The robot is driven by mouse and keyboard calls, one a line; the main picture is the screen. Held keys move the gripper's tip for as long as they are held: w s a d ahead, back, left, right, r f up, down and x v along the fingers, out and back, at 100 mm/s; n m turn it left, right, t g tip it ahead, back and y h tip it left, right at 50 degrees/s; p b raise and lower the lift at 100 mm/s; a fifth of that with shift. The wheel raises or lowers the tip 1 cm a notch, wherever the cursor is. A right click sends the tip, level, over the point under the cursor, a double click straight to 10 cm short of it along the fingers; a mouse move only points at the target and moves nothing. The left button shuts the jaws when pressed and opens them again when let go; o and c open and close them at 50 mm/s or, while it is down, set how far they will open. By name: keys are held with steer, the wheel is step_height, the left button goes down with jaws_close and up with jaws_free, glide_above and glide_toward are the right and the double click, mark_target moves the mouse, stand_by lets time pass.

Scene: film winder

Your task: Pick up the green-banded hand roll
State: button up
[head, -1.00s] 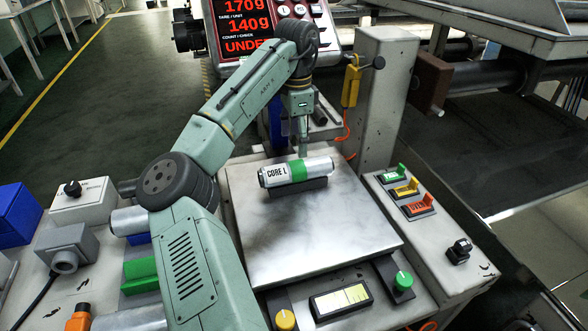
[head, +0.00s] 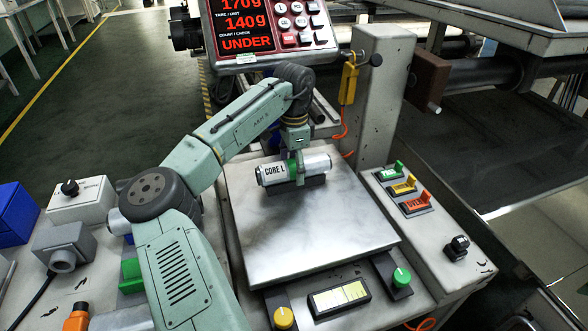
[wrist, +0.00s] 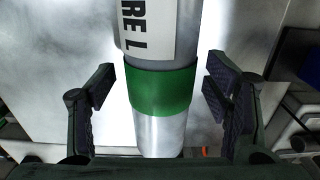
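The green-banded hand roll (head: 314,167) is a silver cylinder with a white "CORE L" label and a green band. It lies on a dark cradle (head: 300,186) on the metal scale plate (head: 310,235). In the wrist view the roll's green band (wrist: 160,91) lies between my two fingers. My gripper (wrist: 156,85) is open around the band, with a gap on both sides. In the head view my gripper (head: 296,165) reaches down over the band and hides part of it.
The scale display (head: 265,28) reads 140 g and UNDER. A grey post (head: 383,95) with a yellow hanging device (head: 348,83) stands behind the plate. Green, yellow and orange switches (head: 402,187) are at the right. Knobs and a small display (head: 340,297) sit in front.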

steer(key=c, duration=1.4)
steer(key=shift+r, duration=0.55)
step_height(320, 180, up, 2)
steer(key=shift+r, duration=0.15)
steer(key=s, duration=0.5)
steer(key=s+r, duration=0.1)
steer(key=s, duration=1)
steer(key=shift+d+r+b, duration=0.2)
steer(key=shift+r+b, duration=0.1)
steer(key=shift+b, duration=0.1)
